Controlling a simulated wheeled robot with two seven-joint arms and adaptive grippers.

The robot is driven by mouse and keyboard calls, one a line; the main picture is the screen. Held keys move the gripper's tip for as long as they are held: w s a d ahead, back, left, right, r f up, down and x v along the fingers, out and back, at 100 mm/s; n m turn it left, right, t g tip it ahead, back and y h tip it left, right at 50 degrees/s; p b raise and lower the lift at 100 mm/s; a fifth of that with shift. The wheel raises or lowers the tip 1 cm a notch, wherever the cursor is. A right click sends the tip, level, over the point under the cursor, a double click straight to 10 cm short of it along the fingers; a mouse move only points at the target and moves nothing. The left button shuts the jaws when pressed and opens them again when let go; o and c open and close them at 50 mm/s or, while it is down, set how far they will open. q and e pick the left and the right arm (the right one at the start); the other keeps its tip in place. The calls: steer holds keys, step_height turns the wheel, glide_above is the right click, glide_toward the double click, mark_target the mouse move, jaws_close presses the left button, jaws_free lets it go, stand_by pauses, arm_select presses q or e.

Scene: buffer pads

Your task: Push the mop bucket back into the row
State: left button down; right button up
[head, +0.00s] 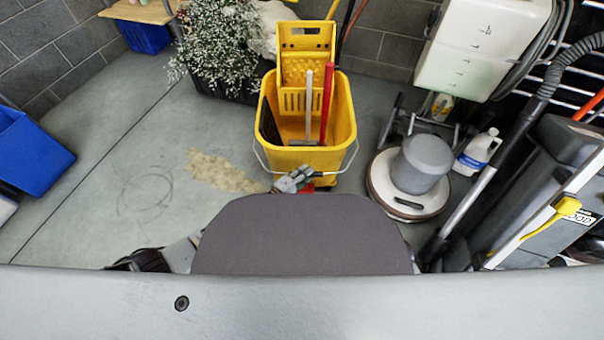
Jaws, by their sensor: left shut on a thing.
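The yellow mop bucket (338,125) stands upright on the grey floor at the upper middle, near the back wall. Its yellow wringer (305,65) rises at the back, and a red handle and a grey handle lean inside it. A thin wire bail hangs at its front. My left gripper (296,181) is at the bucket's front, low by the bail, and is shut on the bucket, seemingly at this bail. The exact contact is too small to tell. My right gripper is not in view.
A floor polisher (418,172) stands close to the bucket's right, with a white bottle (477,152) beyond. A flowering plant (218,45) is at the back left. A blue bin (32,152) is far left. Left floor is clear, with a tan stain (222,172).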

arm_select(q)
steer(key=shift+w+r, duration=0.1)
steer(key=shift+w, duration=0.15)
steer(key=c, duration=1.7)
jaws_free()
steer(key=o, duration=0.4)
steer(key=shift+d, duration=0.1)
steer(key=shift+v, duration=6)
steer(key=shift+s, duration=0.1)
steer(key=shift+d, duration=0.2)
